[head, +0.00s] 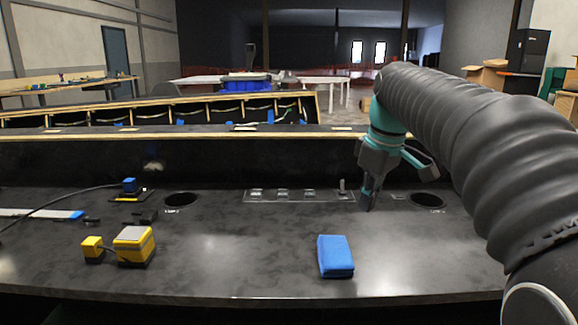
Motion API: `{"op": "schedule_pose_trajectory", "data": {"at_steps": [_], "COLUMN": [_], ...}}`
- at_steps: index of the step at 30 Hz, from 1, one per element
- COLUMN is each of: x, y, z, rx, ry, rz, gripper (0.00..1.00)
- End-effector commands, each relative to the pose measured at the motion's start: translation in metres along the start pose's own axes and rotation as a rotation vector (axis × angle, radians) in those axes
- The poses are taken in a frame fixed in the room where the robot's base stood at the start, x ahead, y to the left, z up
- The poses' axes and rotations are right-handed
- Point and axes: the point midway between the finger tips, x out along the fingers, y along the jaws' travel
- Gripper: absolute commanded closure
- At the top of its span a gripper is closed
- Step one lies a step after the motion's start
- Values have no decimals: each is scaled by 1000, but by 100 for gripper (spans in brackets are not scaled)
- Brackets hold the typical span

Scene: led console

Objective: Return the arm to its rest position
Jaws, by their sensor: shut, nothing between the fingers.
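My arm reaches in from the right of the head view, wrapped in a dark ribbed sleeve. My gripper (369,200) points down over the back part of the dark console top (250,255). It is shut with nothing in it. Its tip is close to the right end of a row of small switches (297,195). One lever (342,186) at that end stands upright, just left of the gripper. I cannot tell whether the tip touches the console.
A blue block (336,256) lies front centre. Yellow boxes (134,244) and a small blue device (129,186) with a cable are on the left. Round holes lie at left (181,199) and right (427,200). A raised ledge (200,150) runs behind. The front middle-left is clear.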

Motion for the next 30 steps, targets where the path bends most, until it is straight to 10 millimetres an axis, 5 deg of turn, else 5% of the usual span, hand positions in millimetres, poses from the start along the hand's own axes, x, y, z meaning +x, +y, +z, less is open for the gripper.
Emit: {"op": "schedule_pose_trajectory", "data": {"at_steps": [11,21,30], "x": [26,86,118], "y": [-80,-143,-165], "z": [90,171,201], "rx": [333,607,713], "ry": [93,206,256], "rz": [114,180,196], "gripper": [100,100,100]}}
